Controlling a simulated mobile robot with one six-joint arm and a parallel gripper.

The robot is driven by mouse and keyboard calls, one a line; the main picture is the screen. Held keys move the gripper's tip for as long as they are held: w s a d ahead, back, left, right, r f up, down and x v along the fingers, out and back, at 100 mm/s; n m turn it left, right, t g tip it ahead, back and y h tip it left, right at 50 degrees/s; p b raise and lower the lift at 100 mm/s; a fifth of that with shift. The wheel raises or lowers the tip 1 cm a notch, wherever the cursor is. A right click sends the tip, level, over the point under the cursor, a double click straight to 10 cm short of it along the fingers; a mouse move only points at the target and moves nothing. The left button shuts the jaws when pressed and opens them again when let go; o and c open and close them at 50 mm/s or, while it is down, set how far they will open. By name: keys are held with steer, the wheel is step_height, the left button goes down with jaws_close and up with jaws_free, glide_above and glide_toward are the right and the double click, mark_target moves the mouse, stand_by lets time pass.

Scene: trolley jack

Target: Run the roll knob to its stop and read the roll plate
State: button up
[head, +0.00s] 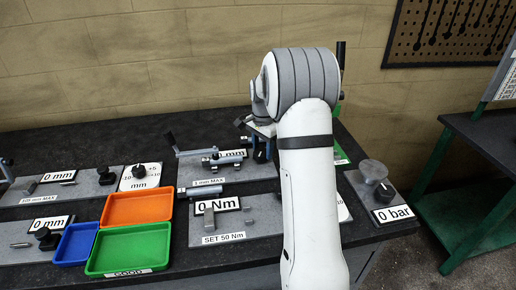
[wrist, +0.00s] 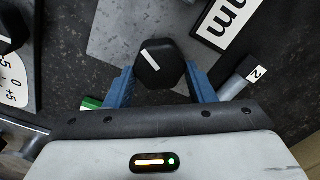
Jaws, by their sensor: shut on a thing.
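In the wrist view my gripper (wrist: 160,88) has its two blue fingers on either side of a black faceted knob (wrist: 160,62) with a white pointer line, and is shut on it. The knob stands on a grey plate (wrist: 108,38). A white readout plate ending in "mm" (wrist: 230,18) is at the upper right, its number cut off by the frame. In the head view my blue gripper (head: 261,150) shows only partly beside my white arm, which hides the knob there. No label naming the knob is readable.
A cylinder tagged 2 (wrist: 247,75) is near the right finger. A dial scale (wrist: 14,82) is at the left. On the bench are orange (head: 138,222), blue (head: 62,258) and green (head: 168,258) trays. A "0 bar" plate (head: 393,214) stands at the right.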

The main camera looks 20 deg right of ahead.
steer(key=m, duration=0.4)
steer(key=shift+w+r+m, duration=0.1)
steer(key=shift+r+m, duration=0.05)
steer(key=shift+m, duration=0.15)
steer(key=m, duration=0.4)
steer(key=shift+a+m, duration=0.1)
steer(key=shift+m, duration=0.2)
steer(key=m, duration=0.4)
steer(key=shift+m, duration=0.3)
steer(key=shift+s+a+m, duration=0.1)
steer(key=shift+s+m, duration=0.1)
steer(key=shift+m, duration=2.1)
steer(key=o, duration=0.5)
steer(key=shift+o, duration=1.4)
steer(key=shift+w, duration=0.1)
steer(key=shift+o, duration=0.9)
